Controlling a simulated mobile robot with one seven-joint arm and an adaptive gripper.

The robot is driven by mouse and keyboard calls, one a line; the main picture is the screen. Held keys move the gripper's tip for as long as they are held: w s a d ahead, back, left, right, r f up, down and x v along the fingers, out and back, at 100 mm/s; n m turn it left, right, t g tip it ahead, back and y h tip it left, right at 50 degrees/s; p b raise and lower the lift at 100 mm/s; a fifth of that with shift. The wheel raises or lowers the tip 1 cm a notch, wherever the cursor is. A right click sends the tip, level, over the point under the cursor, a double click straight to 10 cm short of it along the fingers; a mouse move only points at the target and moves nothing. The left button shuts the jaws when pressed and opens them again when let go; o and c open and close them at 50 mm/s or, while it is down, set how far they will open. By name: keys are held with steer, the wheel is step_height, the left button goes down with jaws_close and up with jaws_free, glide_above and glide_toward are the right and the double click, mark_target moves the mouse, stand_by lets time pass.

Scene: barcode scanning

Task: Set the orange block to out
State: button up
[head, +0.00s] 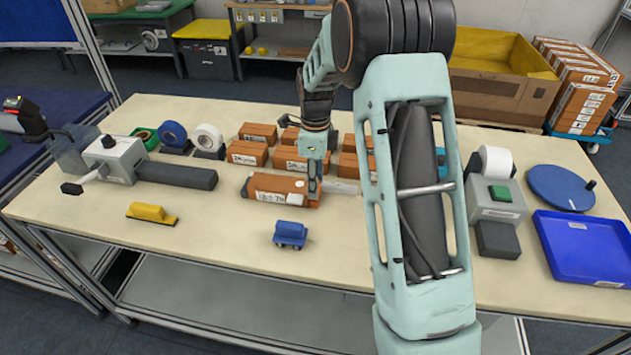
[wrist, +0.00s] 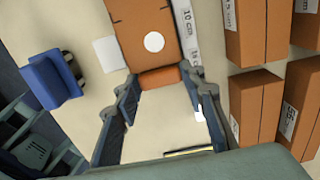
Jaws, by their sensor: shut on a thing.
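A brown-orange box (head: 268,188) with printed white labels lies on the table in the middle of the head view. The wrist view shows its face (wrist: 140,28) with a white round spot. A brighter orange block (wrist: 159,78) sits at the near end of that box, between my fingertips. My gripper (head: 315,190) is at the box's right end, shut on the orange block (wrist: 163,76), with a finger on either side. In the head view my gripper hides most of this block.
A white scale strip (wrist: 185,22) with centimetre marks lies beside the box. Several brown boxes (head: 248,153) stand close behind. A blue wheeled item (head: 290,234) and a yellow item (head: 151,213) lie in front. A blue tray (head: 590,275) is at the right. The front table middle is mostly clear.

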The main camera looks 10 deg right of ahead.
jaws_close()
steer(key=s+d, duration=0.1)
steer(key=d, duration=0.1)
steer(key=s+d, duration=0.1)
steer(key=d, duration=0.2)
steer(key=s+d+b, duration=0.1)
steer(key=d, duration=0.2)
steer(key=shift+s, duration=0.1)
steer(key=o, duration=1.4)
jaws_free()
steer(key=shift+d, duration=0.1)
steer(key=shift+r, duration=0.25)
step_height(320, 180, up, 12)
steer(key=shift+f, duration=0.2)
